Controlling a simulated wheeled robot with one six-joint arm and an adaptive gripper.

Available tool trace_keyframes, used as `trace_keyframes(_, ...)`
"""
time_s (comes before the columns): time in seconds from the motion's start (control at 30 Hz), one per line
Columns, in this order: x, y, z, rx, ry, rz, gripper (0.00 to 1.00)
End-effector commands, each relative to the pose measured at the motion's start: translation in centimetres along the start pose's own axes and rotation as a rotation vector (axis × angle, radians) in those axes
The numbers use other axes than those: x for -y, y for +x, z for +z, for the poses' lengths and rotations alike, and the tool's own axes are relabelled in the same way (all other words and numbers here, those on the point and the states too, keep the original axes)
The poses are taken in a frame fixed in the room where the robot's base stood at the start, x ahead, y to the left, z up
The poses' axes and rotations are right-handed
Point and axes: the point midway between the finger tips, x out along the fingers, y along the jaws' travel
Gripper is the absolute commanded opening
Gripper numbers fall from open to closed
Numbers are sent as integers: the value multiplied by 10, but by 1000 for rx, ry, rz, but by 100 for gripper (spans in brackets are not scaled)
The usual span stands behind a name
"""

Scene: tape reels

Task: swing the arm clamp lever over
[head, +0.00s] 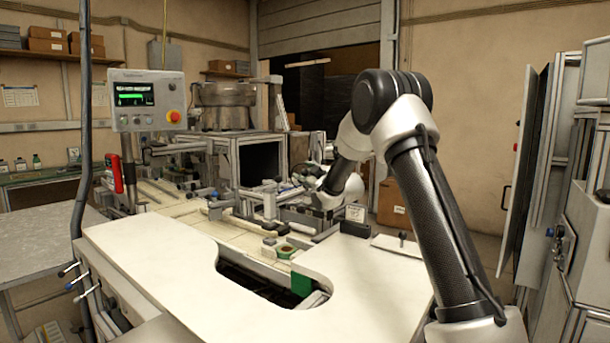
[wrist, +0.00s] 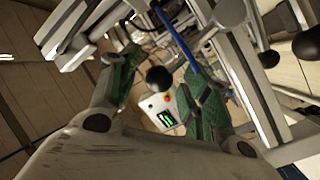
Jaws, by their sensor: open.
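In the wrist view a round black ball knob (wrist: 159,79) shows between the two green-padded fingers of my gripper (wrist: 160,92). It looks like the end of the clamp lever, but the lever's shaft and pivot cannot be made out. My gripper is open, with a gap between each finger and the knob in this view; how deep the knob sits between them is unclear. In the head view my gripper (head: 304,180) is at the machine's metal frame, small and partly lost among the fixtures. The clamp lever cannot be told apart there.
Metal profiles (wrist: 245,75) and a blue cable (wrist: 185,48) crowd my fingers. Another dark knob (wrist: 306,46) is at the right edge. A control panel (head: 147,100) stands left of the machine. The white worktop (head: 150,250) in front is mostly clear.

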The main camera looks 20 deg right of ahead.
Motion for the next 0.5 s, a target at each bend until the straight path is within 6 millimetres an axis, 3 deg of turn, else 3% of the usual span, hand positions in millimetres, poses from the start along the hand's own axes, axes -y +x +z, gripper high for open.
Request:
trace_keyframes(0.13, 0, 11, 0, 0, 0, 0, 48)
trace_keyframes(0.4, 0, 13, 0, 1, 0, 0, 48)
trace_keyframes(0.5, 0, 13, 0, 1, 0, 0, 29)
